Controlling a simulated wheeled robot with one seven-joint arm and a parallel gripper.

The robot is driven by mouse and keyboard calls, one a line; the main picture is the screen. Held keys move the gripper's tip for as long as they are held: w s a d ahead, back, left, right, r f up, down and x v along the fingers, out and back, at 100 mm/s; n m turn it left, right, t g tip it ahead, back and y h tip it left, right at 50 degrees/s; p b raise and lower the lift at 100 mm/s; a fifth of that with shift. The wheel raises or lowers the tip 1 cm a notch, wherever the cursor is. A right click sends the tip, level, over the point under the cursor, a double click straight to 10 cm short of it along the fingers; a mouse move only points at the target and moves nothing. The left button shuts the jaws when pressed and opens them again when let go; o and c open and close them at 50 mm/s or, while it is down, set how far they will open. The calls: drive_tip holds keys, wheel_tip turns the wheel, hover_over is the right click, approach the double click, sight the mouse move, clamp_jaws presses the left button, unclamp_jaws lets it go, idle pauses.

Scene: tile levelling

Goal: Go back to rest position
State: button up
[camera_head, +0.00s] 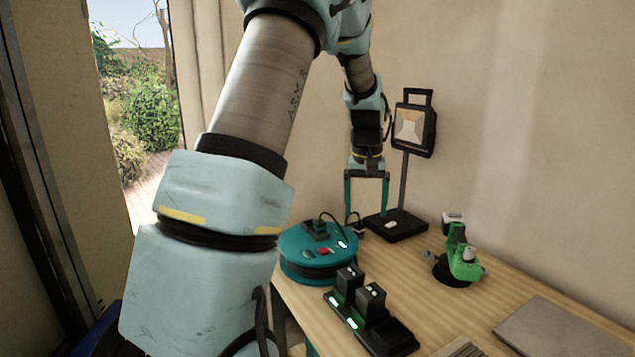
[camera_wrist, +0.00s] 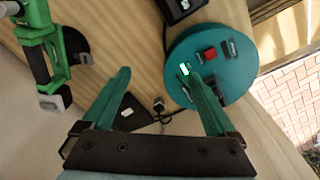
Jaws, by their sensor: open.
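My gripper (camera_head: 367,195) hangs pointing down above the far part of the wooden table (camera_head: 288,291), between the teal cable reel and the lamp base. Its two teal fingers are apart, with nothing between them. In the wrist view my gripper (camera_wrist: 163,92) also shows open and empty, with the right finger overlapping the edge of the reel. My arm reaches across the head view from the lower left, up and over to the gripper.
The teal cable reel (camera_head: 306,273), a charger with two batteries (camera_head: 375,327), a black work lamp (camera_head: 412,127) and a green tool (camera_head: 465,262) stand on the table. A grey flat slab (camera_head: 560,330) lies front right. The wall is close behind the lamp.

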drive_tip(key=s+a, duration=1)
drive_tip(key=a, duration=0.3)
drive_tip(key=shift+f+n+t, duration=0.3)
drive_tip(key=shift+t, duration=0.1)
drive_tip(key=s+a, duration=0.2)
drive_tip(key=s, duration=0.1)
drive_tip(key=s+a+f, duration=0.1)
drive_tip(key=s, duration=0.2)
drive_tip(key=s+a, duration=0.2)
drive_tip(key=s, duration=0.1)
drive_tip(key=shift+a+f, duration=0.35)
drive_tip(key=shift+c, duration=0.3)
